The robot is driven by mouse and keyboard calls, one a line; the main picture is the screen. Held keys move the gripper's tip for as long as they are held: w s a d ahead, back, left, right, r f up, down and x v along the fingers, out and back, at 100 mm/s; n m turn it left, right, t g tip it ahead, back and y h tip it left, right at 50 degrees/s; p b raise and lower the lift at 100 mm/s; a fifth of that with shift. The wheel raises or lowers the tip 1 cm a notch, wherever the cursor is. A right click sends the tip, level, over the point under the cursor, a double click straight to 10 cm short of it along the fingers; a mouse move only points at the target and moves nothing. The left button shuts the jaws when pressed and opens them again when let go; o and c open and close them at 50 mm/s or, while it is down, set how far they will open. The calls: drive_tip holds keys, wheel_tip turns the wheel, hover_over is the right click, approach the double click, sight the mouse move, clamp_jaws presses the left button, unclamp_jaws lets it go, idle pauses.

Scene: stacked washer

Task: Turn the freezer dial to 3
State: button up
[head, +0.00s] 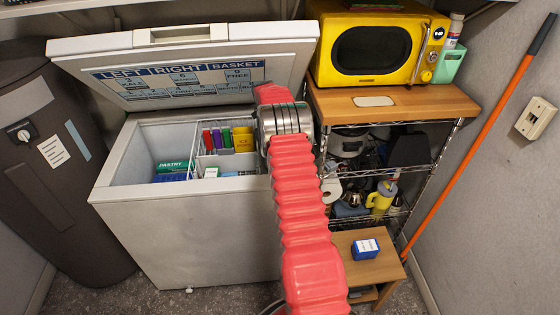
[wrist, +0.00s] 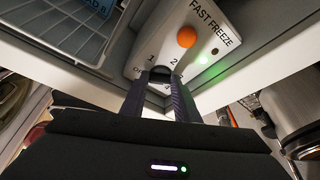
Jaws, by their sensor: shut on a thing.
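The white chest freezer (head: 195,225) stands with its lid (head: 190,45) raised. Its control panel (wrist: 160,38) shows in the wrist view, with the numbers 1 and 2 readable and further marks partly covered. My gripper (wrist: 160,80) is shut on the freezer dial (wrist: 160,71), a dark round piece low on the panel. The fingers hide most of the dial, and I cannot tell which number it points to. In the head view my red arm reaches the freezer's right side and hides the panel and dial.
An orange knob (wrist: 187,37) and a lit green light (wrist: 204,60) sit on the panel by "FAST FREEZE". A wire basket (wrist: 75,28) is close at the left. A shelf rack with a yellow microwave (head: 375,48) stands right of the freezer.

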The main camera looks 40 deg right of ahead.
drive_tip(key=shift+w+r, duration=0.1)
drive_tip(key=shift+w, duration=0.05)
drive_tip(key=o, duration=1)
drive_tip(key=shift+o, duration=0.2)
drive_tip(key=v, duration=0.7)
drive_tip(key=shift+r, duration=0.4)
drive_tip(key=shift+w, duration=0.1)
